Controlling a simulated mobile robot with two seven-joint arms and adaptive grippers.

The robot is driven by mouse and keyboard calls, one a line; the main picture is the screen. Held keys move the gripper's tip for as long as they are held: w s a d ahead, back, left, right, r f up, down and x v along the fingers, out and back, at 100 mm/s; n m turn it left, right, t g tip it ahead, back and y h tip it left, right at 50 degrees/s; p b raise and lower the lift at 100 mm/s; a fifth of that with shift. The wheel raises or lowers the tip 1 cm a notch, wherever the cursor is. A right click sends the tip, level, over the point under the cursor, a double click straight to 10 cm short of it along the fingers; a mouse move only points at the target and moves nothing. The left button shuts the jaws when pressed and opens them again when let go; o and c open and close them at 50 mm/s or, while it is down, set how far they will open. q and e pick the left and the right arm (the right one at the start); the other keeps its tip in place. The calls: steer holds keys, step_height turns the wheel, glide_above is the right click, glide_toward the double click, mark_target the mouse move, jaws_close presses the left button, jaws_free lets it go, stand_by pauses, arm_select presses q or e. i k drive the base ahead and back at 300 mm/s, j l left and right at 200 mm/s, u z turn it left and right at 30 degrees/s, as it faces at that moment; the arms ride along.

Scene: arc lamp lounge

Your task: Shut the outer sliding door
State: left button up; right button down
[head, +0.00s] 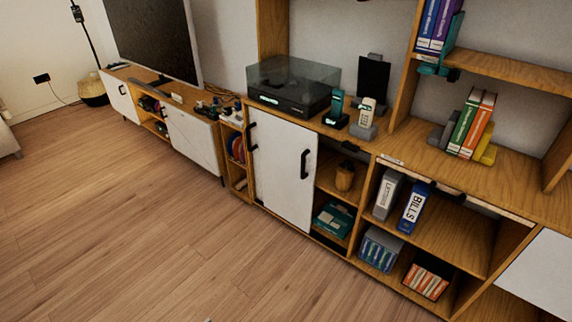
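A white sliding door panel (283,172) covers the left part of the low wooden cabinet. It has a black handle (305,163) near its right edge, and another black handle (252,135) shows at its left edge. I cannot tell whether that left handle belongs to a second panel behind. To the right of the panel the cabinet bay stands open, showing a wooden vase (344,176) on an upper shelf and a teal box (334,219) below. Neither of my grippers is in view.
A turntable with a clear cover (292,85) and cordless phones (366,115) stand on the cabinet top. Binders (414,206) fill shelves further right. A TV bench (193,139) stands to the left. The wooden floor (140,225) in front is clear.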

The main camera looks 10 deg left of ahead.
mark_target(288, 151)
steer(key=i+j+z, duration=0.2)
steer(key=i+j, duration=0.5)
steer(key=i+j+z, duration=0.2)
steer(key=i+j, duration=0.5)
steer(key=j, duration=0.1)
